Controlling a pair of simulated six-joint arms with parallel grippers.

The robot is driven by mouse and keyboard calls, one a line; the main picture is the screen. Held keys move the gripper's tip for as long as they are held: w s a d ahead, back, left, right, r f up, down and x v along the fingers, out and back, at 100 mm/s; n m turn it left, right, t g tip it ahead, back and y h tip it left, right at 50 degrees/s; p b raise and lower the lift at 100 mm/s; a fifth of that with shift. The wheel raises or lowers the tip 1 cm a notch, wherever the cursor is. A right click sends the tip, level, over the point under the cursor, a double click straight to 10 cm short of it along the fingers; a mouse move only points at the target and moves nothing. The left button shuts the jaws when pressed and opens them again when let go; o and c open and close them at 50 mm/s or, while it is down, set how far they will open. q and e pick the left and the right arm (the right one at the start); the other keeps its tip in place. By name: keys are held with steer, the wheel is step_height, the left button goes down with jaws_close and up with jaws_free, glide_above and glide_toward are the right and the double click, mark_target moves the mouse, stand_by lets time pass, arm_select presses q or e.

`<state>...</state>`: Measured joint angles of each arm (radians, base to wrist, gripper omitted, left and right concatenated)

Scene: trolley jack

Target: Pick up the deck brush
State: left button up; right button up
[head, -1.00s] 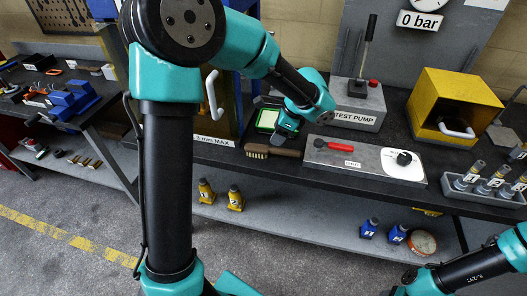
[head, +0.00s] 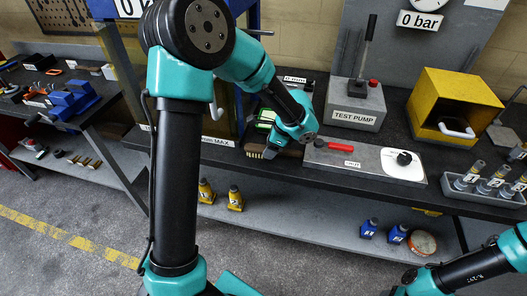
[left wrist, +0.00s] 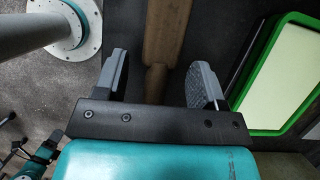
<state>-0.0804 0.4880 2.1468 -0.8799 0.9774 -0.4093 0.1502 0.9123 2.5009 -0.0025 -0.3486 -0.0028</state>
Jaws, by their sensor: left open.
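The deck brush (head: 254,153) lies on the dark bench top in the head view, its pale bristles showing along the front edge. My left gripper (head: 271,151) is low over it and hides part of it. In the left wrist view the brush's wooden body (left wrist: 166,35) runs up the picture, with its narrower part between the fingers of my left gripper (left wrist: 160,72). The fingers are open, one on each side, with visible gaps to the wood. My right gripper is not in view; only part of the right arm shows at lower right.
A green-framed pad (left wrist: 285,75) lies close to the right finger in the left wrist view. A grey plate with a red handle (head: 335,147) lies right of the brush. The test pump (head: 356,105) and yellow box (head: 455,100) stand behind. Small bottles sit on the lower shelf.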

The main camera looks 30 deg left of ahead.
arm_select(q)
steer(key=shift+s+a+f, duration=0.1)
steer(key=shift+a+f, duration=0.15)
steer(key=shift+f, duration=0.4)
steer(key=shift+c, duration=0.4)
steer(key=c, duration=1)
